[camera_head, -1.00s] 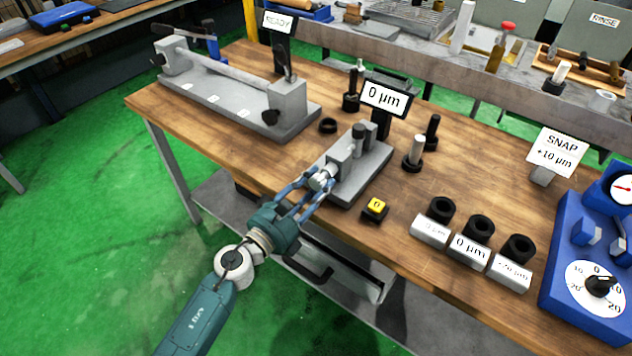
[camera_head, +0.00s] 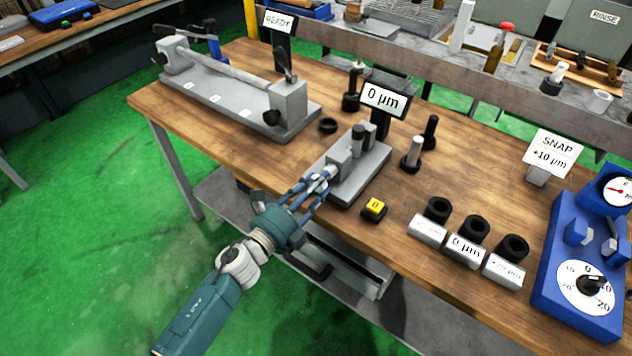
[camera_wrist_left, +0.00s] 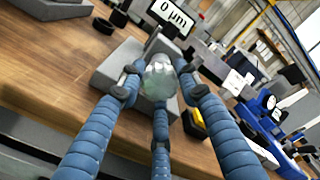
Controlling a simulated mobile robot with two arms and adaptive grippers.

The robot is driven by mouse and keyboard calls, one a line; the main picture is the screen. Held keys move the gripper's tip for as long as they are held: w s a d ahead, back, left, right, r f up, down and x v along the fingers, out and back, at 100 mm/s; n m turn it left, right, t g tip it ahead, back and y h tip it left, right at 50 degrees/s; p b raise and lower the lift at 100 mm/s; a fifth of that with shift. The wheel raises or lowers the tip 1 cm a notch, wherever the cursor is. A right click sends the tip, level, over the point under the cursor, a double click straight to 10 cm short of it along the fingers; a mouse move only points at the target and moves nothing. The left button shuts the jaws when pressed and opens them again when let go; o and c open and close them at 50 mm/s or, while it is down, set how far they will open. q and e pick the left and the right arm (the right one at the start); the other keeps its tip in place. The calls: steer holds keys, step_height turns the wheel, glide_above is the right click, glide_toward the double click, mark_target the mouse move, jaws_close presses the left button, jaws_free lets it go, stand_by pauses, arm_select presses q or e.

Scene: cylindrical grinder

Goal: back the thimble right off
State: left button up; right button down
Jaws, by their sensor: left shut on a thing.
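My left gripper (camera_head: 316,186) comes in from the lower left at the table's front edge. Its fingers are shut on the thimble (camera_head: 321,181), the light metal knob at the near end of the grey gauge fixture (camera_head: 368,177). In the left wrist view the fingers close around the pale rounded thimble (camera_wrist_left: 159,76), which partly hides the fixture behind it. A display (camera_head: 384,99) behind the fixture reads "0 µm". My right gripper is not in view.
A yellow-topped button (camera_head: 375,206) stands just right of the fixture. Several black rings on labelled blocks (camera_head: 465,250) and a blue dial unit (camera_head: 583,262) lie farther right. A grey bench device (camera_head: 237,95) is at the back left, with a black ring (camera_head: 328,125) near it.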

arm_select(q)
steer(key=n, duration=0.2)
steer(key=n+p, duration=0.1)
steer(key=shift+s+d+f+n, duration=0.15)
steer(key=shift+s+f+n, duration=0.1)
steer(key=shift+f+n, duration=0.15)
steer(key=n+p, duration=0.1)
steer(key=n, duration=0.3)
steer(key=shift+r+n, duration=0.15)
steer(key=shift+n, duration=0.15)
steer(key=n+p, duration=0.2)
steer(key=n, duration=0.4)
steer(key=shift+w+r+n, duration=0.1)
steer(key=shift+n, duration=0.5)
steer(key=shift+r, duration=0.1)
steer(key=o, duration=1.1)
steer(key=shift+o, duration=0.4)
steer(key=shift+r, duration=0.1)
